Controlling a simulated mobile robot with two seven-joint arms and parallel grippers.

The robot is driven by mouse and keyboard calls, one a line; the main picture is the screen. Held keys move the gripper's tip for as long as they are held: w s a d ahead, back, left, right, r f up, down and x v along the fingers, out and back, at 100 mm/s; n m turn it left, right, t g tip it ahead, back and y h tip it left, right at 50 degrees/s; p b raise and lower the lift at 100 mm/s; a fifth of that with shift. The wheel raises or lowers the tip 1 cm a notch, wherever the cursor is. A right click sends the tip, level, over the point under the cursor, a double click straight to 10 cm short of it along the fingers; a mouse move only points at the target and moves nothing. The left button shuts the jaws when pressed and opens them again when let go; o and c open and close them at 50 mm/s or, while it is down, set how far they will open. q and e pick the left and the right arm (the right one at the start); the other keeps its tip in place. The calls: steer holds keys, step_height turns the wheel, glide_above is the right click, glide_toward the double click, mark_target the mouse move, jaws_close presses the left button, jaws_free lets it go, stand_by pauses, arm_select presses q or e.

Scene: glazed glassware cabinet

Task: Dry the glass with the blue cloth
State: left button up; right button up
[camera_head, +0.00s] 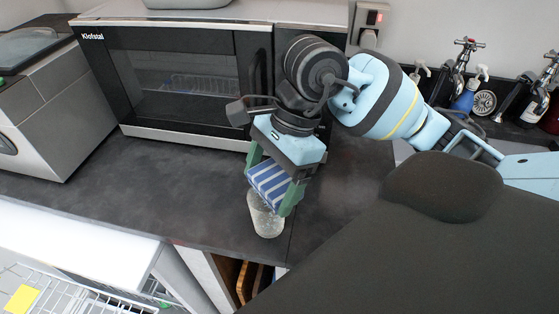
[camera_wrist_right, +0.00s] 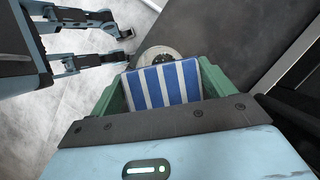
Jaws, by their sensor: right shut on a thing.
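The blue cloth with white stripes (camera_head: 271,186) is between the green fingers of my right gripper (camera_head: 272,193), which is shut on it. The cloth also shows in the right wrist view (camera_wrist_right: 165,84). The glass (camera_head: 265,219) stands upright on the dark counter near its front edge, right below the cloth. The cloth hides part of the glass's top; I cannot tell whether they touch. In the right wrist view a round part of the glass (camera_wrist_right: 158,54) shows beyond the cloth. My left gripper (camera_wrist_right: 128,44) shows there at upper left, fingers apart and empty.
A microwave (camera_head: 190,80) stands behind my right gripper, and a grey appliance (camera_head: 50,110) stands at the left. Several soap bottles and taps (camera_head: 468,95) are at the back right. An open dishwasher rack (camera_head: 60,295) is at lower left. The counter left of the glass is clear.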

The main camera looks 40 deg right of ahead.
steer(key=shift+a, duration=0.7)
steer(key=shift+d, duration=0.15)
steer(key=shift+d+f, duration=0.1)
steer(key=shift+d, duration=0.55)
steer(key=shift+d, duration=0.15)
steer(key=shift+d+b, duration=0.35)
steer(key=shift+d, duration=0.25)
